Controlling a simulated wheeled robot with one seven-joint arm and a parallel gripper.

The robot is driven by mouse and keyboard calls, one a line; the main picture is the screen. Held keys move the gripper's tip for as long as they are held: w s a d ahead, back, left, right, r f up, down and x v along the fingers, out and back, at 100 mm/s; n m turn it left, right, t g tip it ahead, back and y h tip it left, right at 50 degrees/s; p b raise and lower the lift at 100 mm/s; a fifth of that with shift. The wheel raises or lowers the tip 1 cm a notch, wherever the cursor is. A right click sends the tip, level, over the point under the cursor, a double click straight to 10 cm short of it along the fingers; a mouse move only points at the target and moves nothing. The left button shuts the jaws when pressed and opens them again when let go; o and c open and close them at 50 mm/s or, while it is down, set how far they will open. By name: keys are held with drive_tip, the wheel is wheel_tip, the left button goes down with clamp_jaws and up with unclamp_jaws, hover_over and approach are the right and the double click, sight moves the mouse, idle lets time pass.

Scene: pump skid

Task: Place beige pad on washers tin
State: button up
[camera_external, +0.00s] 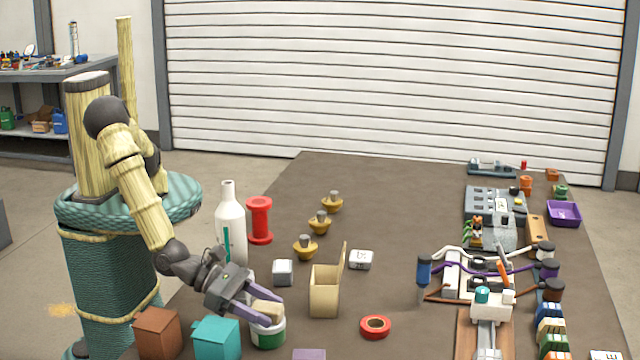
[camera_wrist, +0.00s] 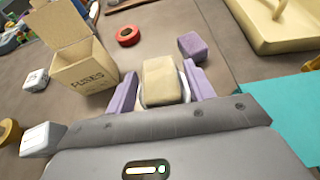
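The beige pad (camera_external: 267,308) sits on top of a round white tin with a green band (camera_external: 268,334), which I take for the washers tin; its lettering is not legible. In the wrist view the pad (camera_wrist: 161,78) is between my two purple fingers, with the tin's pale rim (camera_wrist: 184,88) showing around it. My gripper (camera_external: 258,300) is low over the tin, its fingers on either side of the pad. Narrow gaps show between pad and fingers, so it looks open. The pad hides most of the tin's top.
An open cardboard fuses box (camera_external: 324,291) stands right of the tin. Red tape (camera_external: 375,327) and a purple block (camera_external: 309,354) lie nearby. A teal box (camera_external: 217,339) and brown box (camera_external: 158,333) are left. A white bottle (camera_external: 231,225) and red spool (camera_external: 260,220) stand behind.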

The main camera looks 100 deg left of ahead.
idle(0.3)
drive_tip(key=shift+r, duration=0.2)
drive_tip(key=v, duration=1.2)
drive_tip(key=shift+b, duration=0.3)
